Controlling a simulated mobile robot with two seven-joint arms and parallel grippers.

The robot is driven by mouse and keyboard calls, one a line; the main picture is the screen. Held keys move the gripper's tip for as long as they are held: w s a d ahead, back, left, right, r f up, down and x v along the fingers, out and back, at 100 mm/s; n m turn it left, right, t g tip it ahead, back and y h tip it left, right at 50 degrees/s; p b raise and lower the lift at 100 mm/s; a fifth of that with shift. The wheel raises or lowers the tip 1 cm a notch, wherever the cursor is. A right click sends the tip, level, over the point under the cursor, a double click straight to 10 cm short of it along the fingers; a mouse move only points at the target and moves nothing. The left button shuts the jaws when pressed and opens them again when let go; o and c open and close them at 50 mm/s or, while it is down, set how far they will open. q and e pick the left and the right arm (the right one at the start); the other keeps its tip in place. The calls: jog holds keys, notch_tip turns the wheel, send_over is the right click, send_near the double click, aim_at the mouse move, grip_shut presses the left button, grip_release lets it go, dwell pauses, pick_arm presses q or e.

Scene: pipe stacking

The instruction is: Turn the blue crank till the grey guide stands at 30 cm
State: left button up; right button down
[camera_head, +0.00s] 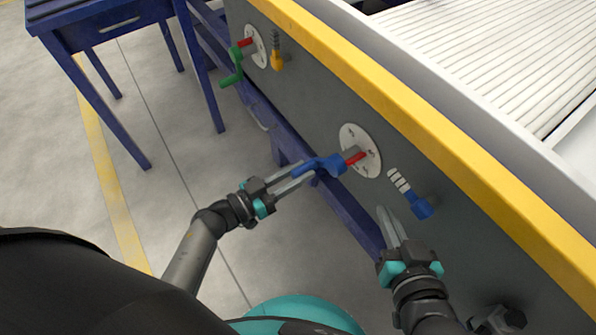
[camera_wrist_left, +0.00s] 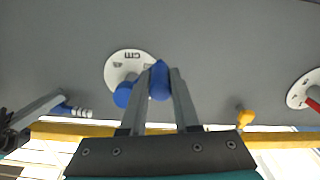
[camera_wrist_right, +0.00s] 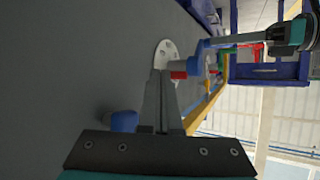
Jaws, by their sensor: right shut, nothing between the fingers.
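The blue crank (camera_head: 330,166) sticks out from a round white dial (camera_head: 371,163) on the grey side panel, with a red piece (camera_head: 355,157) at its shaft. My left gripper (camera_head: 303,172) is shut on the crank's handle; the left wrist view shows the blue handle (camera_wrist_left: 160,80) between both fingers. The dial (camera_wrist_left: 127,66) shows there with "cm" upside down; its other marks are too small to read. My right gripper (camera_head: 386,212) is shut and empty, in front of the panel, below and right of the dial. I cannot make out the grey guide in any view.
A blue lever (camera_head: 421,208) with white bands sits right of the dial, close to my right gripper. A green crank (camera_head: 233,66) and yellow lever (camera_head: 277,58) are further along the panel. A yellow rail (camera_head: 400,105) edges the roller conveyor (camera_head: 500,50). A blue table (camera_head: 100,30) stands back left.

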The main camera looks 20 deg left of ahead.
pick_arm(q)
grip_shut()
dwell(0.9)
